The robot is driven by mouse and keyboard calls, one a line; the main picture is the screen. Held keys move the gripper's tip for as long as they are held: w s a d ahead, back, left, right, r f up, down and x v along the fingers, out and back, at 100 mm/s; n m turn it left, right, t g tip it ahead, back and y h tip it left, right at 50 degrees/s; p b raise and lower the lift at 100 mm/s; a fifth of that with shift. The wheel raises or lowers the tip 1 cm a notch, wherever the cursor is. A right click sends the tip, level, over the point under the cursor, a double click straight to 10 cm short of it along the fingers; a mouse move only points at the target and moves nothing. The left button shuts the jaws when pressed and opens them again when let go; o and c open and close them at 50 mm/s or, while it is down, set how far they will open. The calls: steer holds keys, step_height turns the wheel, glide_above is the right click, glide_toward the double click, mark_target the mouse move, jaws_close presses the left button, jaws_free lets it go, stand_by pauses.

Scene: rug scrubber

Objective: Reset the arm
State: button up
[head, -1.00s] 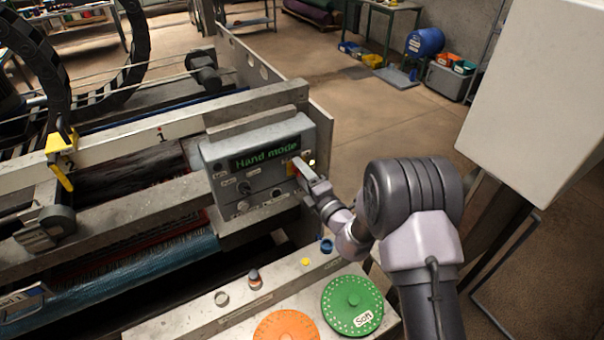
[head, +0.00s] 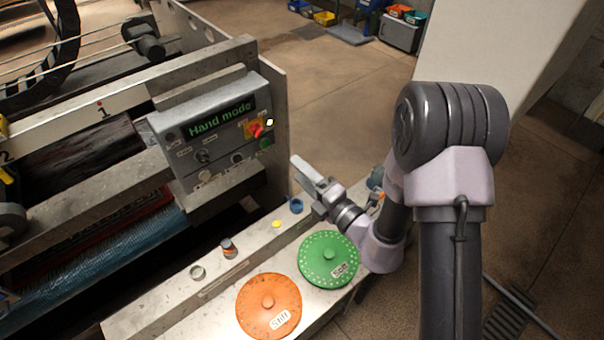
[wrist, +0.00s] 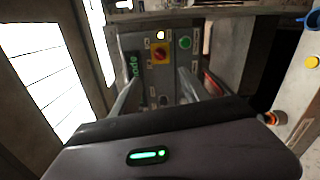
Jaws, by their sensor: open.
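My gripper (head: 312,178) is open and empty in the head view. It hangs in the air to the right of the grey control box, above the metal ledge and apart from both. In the wrist view my two fingers (wrist: 158,90) stand apart, with the control box (wrist: 165,28) beyond them. The control box (head: 180,155) shows "Hand mode" on its green display (head: 222,117). A red knob on a yellow plate (head: 254,129) and a green button (head: 265,143) are at its right side. A small light beside the knob is lit.
The ledge holds a green disc (head: 328,258) marked "Soft", an orange disc (head: 268,305) marked "Stiff", a blue cup (head: 296,205), a yellow cap (head: 277,224) and a small jar (head: 229,247). A pale cabinet (head: 490,50) stands at the right. Open floor lies behind.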

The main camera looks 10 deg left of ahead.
stand_by(0.3)
steer(key=s+a+r+n+g+y+b, duration=0.4)
steer(key=s+n+g+b, duration=0.35)
steer(key=n, duration=0.35)
steer(key=s+d+f+n+g+h+b, duration=0.2)
steer(key=s+n+g+h+b, duration=0.1)
steer(key=s+n, duration=0.4)
steer(key=s+d+f+n+g+h+b, duration=0.2)
steer(key=s+f+n+b, duration=0.15)
steer(key=s+n, duration=0.35)
steer(key=d+f+n+t+h+b, duration=0.2)
steer(key=d+n+t+h+b, duration=0.1)
steer(key=d, duration=0.6)
steer(key=d+f+n+t+h+b, duration=0.3)
steer(key=d+n+h+b, duration=0.2)
steer(key=d+n+h, duration=0.2)
steer(key=d+n, duration=0.2)
steer(key=d, duration=0.1)
steer(key=shift+s+f+n+h, duration=0.25)
steer(key=shift+s+n+h, duration=0.05)
steer(key=shift+s+n, duration=0.1)
steer(key=shift+d+t, duration=0.1)
steer(key=shift+t, duration=0.15)
